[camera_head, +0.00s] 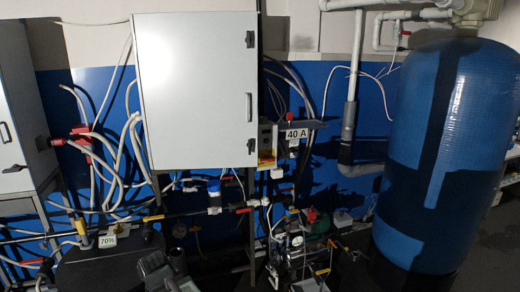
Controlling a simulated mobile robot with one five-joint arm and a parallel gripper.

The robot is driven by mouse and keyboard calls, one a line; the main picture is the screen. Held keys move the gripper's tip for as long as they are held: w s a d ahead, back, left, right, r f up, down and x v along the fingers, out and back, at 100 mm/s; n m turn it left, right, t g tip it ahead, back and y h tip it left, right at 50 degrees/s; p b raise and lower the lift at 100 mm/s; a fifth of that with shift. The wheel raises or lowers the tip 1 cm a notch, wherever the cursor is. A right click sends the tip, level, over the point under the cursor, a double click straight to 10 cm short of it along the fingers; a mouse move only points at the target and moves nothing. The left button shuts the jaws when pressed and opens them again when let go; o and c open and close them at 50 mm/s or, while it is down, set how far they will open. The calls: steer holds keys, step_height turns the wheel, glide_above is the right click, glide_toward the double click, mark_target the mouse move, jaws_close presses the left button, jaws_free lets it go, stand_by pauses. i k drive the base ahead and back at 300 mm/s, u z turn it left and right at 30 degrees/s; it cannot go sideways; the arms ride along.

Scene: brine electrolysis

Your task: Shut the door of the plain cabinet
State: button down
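A pale grey cabinet (195,90) with a blank front hangs on the wall left of centre. Black fittings show along its right edge, and I see no clear gap around its front. A second grey cabinet (18,100) is cut off by the left edge, with a dark handle on its face. I cannot tell for sure which one is the plain cabinet. A dark grey part, perhaps my gripper (165,272), shows at the bottom edge, below and apart from the middle cabinet. Its fingers cannot be made out.
A large blue tank (445,150) stands at the right. A black container (100,272) with a 70% label (108,241) is at lower left. Pipes, hoses and valves run below the middle cabinet. A 40 A sign (297,134) is right of it. Pumps and fittings (300,250) crowd the lower middle.

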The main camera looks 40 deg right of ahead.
mark_target(197, 74)
steer(key=z, duration=0.1)
steer(key=i, duration=1)
steer(key=u, duration=0.1)
